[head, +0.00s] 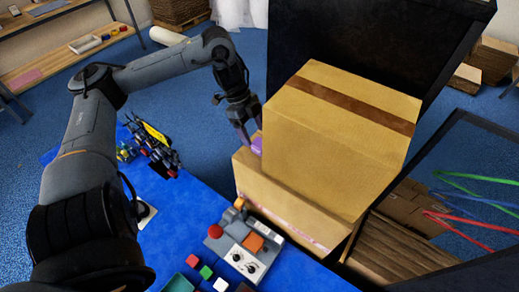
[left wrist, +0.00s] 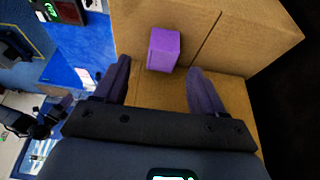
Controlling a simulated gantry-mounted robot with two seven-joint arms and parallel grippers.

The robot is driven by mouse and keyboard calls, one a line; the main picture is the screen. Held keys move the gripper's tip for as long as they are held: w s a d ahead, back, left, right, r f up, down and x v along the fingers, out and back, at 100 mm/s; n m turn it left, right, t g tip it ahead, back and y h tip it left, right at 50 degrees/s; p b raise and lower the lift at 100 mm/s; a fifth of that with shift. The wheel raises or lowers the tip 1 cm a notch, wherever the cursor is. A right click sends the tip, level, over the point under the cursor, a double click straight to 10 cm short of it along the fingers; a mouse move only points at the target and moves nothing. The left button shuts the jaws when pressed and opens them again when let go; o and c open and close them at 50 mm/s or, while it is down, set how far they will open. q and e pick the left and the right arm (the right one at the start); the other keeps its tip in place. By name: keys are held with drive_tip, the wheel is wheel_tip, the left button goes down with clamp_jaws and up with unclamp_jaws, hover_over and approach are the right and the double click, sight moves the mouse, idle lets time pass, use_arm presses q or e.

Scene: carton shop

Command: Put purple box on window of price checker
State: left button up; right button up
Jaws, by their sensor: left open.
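The purple box (head: 257,146) is small and sits on the ledge of the lower carton, close beside the taller carton; it also shows in the left wrist view (left wrist: 164,50). My left gripper (head: 246,134) reaches down over that ledge. In the left wrist view its fingers (left wrist: 160,80) are spread, with the purple box just beyond and between the tips, not gripped. A grey device (head: 246,246) with a red button, an orange panel and dials stands on the blue table; I cannot tell for certain whether it is the price checker. My right gripper is not in view.
The tall carton (head: 340,130) stands on the lower carton (head: 285,210), close to my left gripper. A dark panel (head: 370,35) rises behind. Small coloured blocks (head: 206,271) lie at the table's front.

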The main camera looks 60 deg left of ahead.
sight(259, 142)
use_arm(q)
drive_tip(key=shift+f, duration=0.25)
drive_tip(key=shift+b+x, duration=0.6)
drive_tip(key=shift+x, duration=2)
drive_tip(key=shift+w, duration=0.15)
drive_tip(key=shift+c, duration=0.4)
drive_tip(key=shift+r, duration=0.1)
drive_tip(key=c, duration=1.1)
drive_tip(key=shift+r, duration=0.1)
